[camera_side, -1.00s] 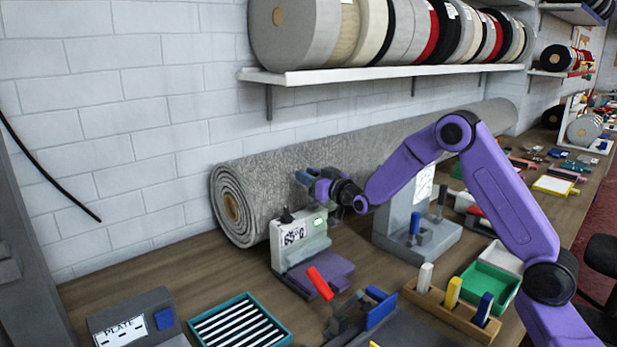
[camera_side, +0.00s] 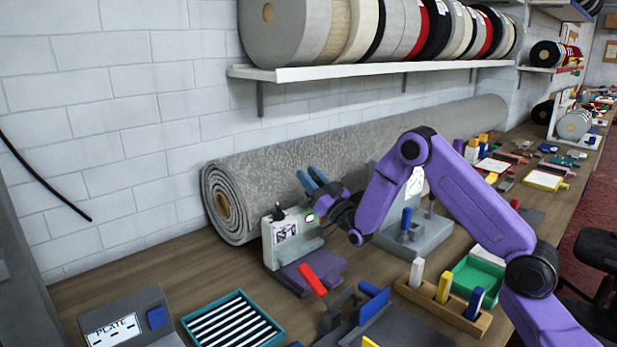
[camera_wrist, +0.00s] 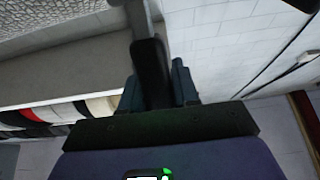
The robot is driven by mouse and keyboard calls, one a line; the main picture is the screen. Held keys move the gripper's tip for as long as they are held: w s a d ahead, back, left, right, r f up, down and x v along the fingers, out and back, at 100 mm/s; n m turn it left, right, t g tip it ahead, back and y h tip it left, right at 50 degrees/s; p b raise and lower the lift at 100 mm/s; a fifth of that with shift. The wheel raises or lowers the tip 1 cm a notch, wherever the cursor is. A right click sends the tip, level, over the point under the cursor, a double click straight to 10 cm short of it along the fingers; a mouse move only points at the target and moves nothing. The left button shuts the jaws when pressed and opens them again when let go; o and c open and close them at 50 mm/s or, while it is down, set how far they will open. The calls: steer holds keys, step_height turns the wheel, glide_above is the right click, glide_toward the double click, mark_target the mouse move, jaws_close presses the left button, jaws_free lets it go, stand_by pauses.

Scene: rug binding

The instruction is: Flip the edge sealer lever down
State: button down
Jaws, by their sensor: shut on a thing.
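The edge sealer appears to be the white box (camera_side: 287,236) with a temperature label and a green light, on a purple base (camera_side: 312,275). It stands before the grey rug roll.
The rolled rug (camera_side: 270,175) lies behind, under a shelf (camera_side: 375,70) of binding rolls. A grey stand (camera_side: 425,235) is close on the right. A teal tray (camera_side: 232,322) and a wooden pen block (camera_side: 445,307) stand in front. Bare bench lies left of the sealer.

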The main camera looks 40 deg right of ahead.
stand_by(0.4)
steer(key=c, duration=0.9)
jaws_free()
steer(key=shift+s, duration=0.1)
steer(key=shift+v, duration=3.75)
steer(key=shift+f, duration=0.1)
